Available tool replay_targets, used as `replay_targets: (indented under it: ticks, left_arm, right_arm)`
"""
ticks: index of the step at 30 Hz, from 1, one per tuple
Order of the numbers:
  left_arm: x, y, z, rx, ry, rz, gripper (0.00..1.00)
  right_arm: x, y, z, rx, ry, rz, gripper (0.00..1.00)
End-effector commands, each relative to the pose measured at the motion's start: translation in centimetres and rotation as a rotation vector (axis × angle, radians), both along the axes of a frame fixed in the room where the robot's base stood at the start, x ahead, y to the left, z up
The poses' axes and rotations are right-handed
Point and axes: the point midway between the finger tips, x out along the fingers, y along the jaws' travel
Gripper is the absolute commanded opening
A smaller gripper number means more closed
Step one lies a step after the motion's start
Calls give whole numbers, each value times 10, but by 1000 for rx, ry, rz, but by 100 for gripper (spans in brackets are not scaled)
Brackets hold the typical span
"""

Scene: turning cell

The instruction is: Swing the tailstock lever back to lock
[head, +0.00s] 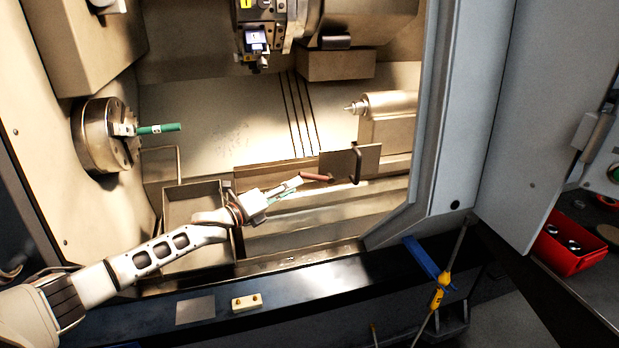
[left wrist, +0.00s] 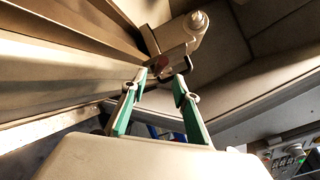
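The tailstock (head: 390,118), with its pointed centre, stands at the right inside the lathe; it also shows at the top of the left wrist view (left wrist: 188,38). A reddish-brown rod, which looks like the lever (head: 318,178), points left from the flat plate below the tailstock. My left gripper (head: 297,186) is at the rod's left end. In the left wrist view its green-lined fingers are apart (left wrist: 160,82), with a reddish end between or just beyond the tips. I cannot tell whether they touch it. My right gripper is not in view.
The chuck (head: 103,137) at the left holds a green bar (head: 160,128). The tool turret (head: 262,25) hangs above. A dark upright handle (head: 356,165) stands on the plate beside the rod. The door frame (head: 440,130) bounds the opening at the right. A red bin (head: 568,247) is outside.

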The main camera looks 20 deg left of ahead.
Motion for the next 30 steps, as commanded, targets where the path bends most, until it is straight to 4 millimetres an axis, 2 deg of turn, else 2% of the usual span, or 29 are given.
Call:
replay_targets:
  ticks: [5,18,30]
  left_arm:
    - [10,-2,4,12,-11,1,30]
    - [62,-31,3,11,-10,1,30]
    - [70,-35,3,11,-9,1,30]
  right_arm:
    - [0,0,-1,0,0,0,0]
    - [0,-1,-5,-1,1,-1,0]
    - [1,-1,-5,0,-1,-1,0]
